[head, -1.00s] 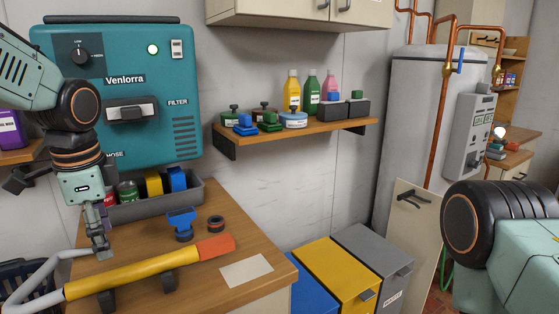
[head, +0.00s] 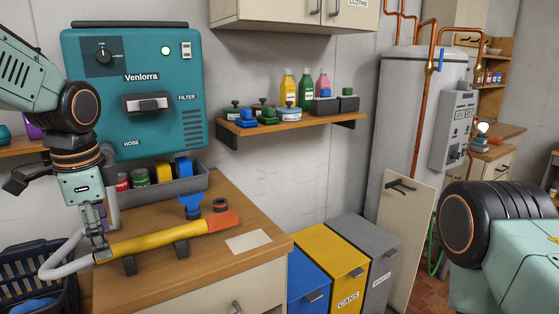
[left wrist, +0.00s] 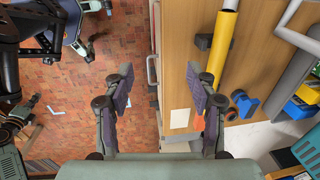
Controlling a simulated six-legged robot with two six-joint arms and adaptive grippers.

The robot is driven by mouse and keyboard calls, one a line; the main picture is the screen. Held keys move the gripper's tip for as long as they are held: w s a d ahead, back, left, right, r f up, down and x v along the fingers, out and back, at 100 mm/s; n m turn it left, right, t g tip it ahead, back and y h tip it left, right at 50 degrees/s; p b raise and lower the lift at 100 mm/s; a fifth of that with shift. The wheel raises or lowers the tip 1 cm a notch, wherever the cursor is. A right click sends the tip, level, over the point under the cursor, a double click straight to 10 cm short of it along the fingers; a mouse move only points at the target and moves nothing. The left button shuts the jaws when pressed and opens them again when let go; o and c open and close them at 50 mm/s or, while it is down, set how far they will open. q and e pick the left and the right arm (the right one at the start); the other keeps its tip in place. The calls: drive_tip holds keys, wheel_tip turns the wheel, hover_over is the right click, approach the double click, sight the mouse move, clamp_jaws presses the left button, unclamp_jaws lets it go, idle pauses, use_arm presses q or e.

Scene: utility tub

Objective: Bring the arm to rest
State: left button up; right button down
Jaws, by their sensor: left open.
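My left gripper (head: 101,252) hangs fingers down at the left of the head view, in front of the left end of a yellow tube (head: 150,242). The left wrist view shows the same gripper (left wrist: 160,85) with its two dark fingers spread wide and nothing between them. Below it are the brick floor (left wrist: 130,110) and the bench edge. The tube, with a grey curved pipe end and an orange tip, rests in dark holders on the wooden bench (head: 192,268). My right arm shows at the right of the head view; its gripper is out of frame.
A teal Venlorra machine (head: 140,75) hangs on the wall above a grey bin (head: 180,187) of supplies. A dark basket (head: 30,275) is at lower left. Blue, yellow (head: 328,265) and grey waste bins stand right of the bench.

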use_arm(q)
drive_tip(key=s+d+f+n, duration=0.2)
drive_tip(key=s+f, duration=0.1)
drive_tip(key=f, duration=0.6)
drive_tip(key=s+d+f+n+h+b, duration=0.1)
drive_tip(key=s+d+f+n, duration=0.15)
drive_tip(key=f, duration=0.65)
drive_tip(key=s+d+f+n, duration=0.15)
drive_tip(key=s+f, duration=0.25)
drive_tip(key=f, duration=0.5)
drive_tip(key=s+f+n, duration=0.3)
drive_tip(key=s+f, duration=0.3)
drive_tip(key=s, duration=0.4)
drive_tip(key=s+d+f+n+g+b, duration=0.1)
drive_tip(key=s+f+n, duration=0.2)
drive_tip(key=s+f, duration=0.4)
drive_tip(key=s, duration=0.4)
drive_tip(key=shift+d, duration=0.2)
use_arm(e)
wheel_tip(320, 180, down, 2)
drive_tip(key=shift+s+d+f, duration=0.1)
drive_tip(key=shift+f, duration=0.15)
use_arm(q)
drive_tip(key=shift+f, duration=0.1)
drive_tip(key=shift+s, duration=0.1)
use_arm(e)
drive_tip(key=shift+s, duration=0.1)
